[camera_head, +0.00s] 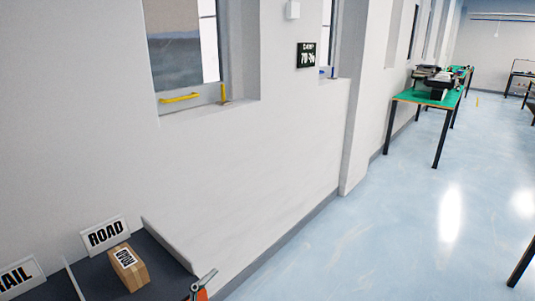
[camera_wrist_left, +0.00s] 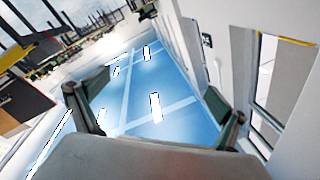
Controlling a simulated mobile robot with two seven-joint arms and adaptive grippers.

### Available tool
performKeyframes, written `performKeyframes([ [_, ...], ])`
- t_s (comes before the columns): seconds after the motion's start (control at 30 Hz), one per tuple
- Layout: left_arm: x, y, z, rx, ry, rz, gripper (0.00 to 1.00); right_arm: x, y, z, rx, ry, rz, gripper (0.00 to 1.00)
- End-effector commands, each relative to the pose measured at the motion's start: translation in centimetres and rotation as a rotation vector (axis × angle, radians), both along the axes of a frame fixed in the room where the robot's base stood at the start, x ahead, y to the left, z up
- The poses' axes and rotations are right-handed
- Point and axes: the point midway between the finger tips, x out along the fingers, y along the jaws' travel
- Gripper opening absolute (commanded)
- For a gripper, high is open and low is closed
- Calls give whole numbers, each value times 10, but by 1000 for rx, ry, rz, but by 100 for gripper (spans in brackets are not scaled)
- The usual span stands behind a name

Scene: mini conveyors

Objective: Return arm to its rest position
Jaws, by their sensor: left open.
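My left gripper (camera_wrist_left: 157,82) shows in the left wrist view with its two dark fingers spread wide apart. Nothing is between them; blue floor shows in the gap. It is tilted and points along the room beside the wall with windows. I cannot make out the left gripper in the head view. My right gripper is in neither view.
A green table (camera_head: 428,98) stands farther off. Open floor (camera_head: 400,220) lies right.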

Motion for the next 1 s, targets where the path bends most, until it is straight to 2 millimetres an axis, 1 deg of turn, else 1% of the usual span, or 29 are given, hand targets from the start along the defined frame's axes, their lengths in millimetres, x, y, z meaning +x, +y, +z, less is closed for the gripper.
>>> performKeyframes([
  [0.03,-8,18,-33,-29,118,67,100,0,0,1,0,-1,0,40],
  [0.07,-12,29,-51,-42,179,103,100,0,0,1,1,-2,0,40],
  [0.1,-19,42,-74,-60,260,148,100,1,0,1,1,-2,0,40],
  [0.13,-26,52,-91,-70,318,180,100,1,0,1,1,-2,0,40],
  [0.17,-34,61,-108,-81,375,212,100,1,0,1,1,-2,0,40],
  [0.2,-46,73,-130,-93,450,251,100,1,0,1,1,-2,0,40],
  [0.27,-65,89,-158,-111,551,304,100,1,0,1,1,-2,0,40],
  [0.3,-78,97,-175,-120,611,334,100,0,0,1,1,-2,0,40],
  [0.4,-108,115,-208,-137,734,396,100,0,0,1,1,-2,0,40],
  [0.5,-129,125,-228,-149,811,434,100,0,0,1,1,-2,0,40],
  [0.6,-140,130,-238,-155,850,452,100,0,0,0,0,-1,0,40],
  [0.8,-143,132,-240,-154,859,456,100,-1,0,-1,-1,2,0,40],
  [0.83,-143,132,-240,-155,858,456,97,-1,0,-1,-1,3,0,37],
  [0.87,-143,131,-240,-155,858,456,90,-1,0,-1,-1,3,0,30],
  [0.9,-143,131,-240,-155,858,456,79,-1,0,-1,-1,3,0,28],
  [0.97,-143,131,-240,-155,857,455,64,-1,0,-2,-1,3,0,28],
  [1.0,-143,131,-240,-154,857,455,53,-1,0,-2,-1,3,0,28],
])
